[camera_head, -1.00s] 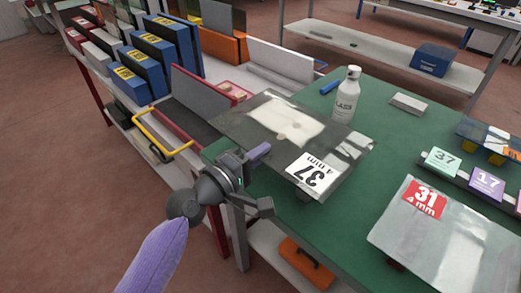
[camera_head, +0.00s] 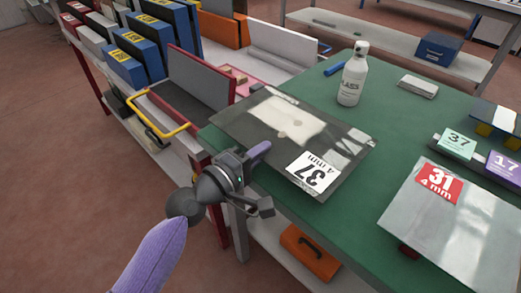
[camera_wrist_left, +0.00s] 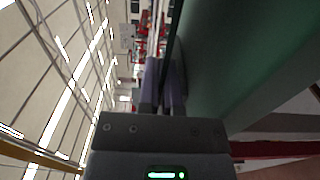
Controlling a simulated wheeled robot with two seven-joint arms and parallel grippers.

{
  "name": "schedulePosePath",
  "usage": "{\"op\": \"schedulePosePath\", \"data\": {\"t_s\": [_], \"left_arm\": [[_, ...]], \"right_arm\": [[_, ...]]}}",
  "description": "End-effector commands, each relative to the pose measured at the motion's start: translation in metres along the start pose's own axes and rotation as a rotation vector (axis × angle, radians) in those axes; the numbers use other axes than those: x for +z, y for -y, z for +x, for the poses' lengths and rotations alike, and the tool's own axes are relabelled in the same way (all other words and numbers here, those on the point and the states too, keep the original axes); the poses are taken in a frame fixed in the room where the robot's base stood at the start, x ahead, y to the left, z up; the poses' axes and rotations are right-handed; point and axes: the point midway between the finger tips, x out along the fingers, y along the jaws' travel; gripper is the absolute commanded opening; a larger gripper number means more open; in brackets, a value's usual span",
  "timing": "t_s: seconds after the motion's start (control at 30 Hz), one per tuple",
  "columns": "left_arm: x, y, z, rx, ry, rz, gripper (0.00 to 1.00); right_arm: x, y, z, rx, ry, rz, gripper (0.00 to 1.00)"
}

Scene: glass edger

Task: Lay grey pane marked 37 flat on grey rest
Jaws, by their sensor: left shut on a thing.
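The grey, see-through pane marked 37 (camera_head: 345,165) lies level or nearly so over the near left part of the green bench. Its white "37 4 mm" label is at the near corner. My left gripper (camera_head: 262,152) is shut on its near left edge, with one purple finger showing on top of the glass. In the left wrist view the purple fingers (camera_wrist_left: 158,85) are close together, beside the green bench top. The grey rest is not clearly visible; the pane may hide it. I cannot tell whether the pane touches a support. My right gripper is out of view.
A pane marked 31 (camera_head: 455,225) lies at the right on a red support. A white bottle (camera_head: 352,78) stands behind pane 37. Tags 37 (camera_head: 456,144) and 17 (camera_head: 503,165) sit on a rail. A rack with blue boxes (camera_head: 150,45) stands left.

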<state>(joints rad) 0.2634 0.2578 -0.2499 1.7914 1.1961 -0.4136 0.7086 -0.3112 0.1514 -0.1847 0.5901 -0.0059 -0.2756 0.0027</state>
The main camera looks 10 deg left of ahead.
Motion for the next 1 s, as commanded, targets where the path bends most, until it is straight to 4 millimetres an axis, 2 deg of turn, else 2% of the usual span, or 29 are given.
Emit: {"op": "schedulePosePath", "data": {"t_s": [0.63, 0.83, 0.87, 1.0], "left_arm": [[-0.0002, 0.0075, 0.0002, 0.003, -0.001, 0.0, 0.0], [-0.0001, 0.0073, 0.0001, 0.002, 0.0, 0.0, 0.44], [-0.0001, 0.0075, 0.0001, 0.002, 0.0, 0.0, 0.47], [0.0, 0.0078, 0.0, 0.001, 0.0, 0.0, 0.47]], "right_arm": [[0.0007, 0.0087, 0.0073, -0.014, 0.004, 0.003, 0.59], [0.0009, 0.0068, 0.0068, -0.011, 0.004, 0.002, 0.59], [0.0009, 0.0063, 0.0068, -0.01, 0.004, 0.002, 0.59], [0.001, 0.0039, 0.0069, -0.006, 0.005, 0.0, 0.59]]}}
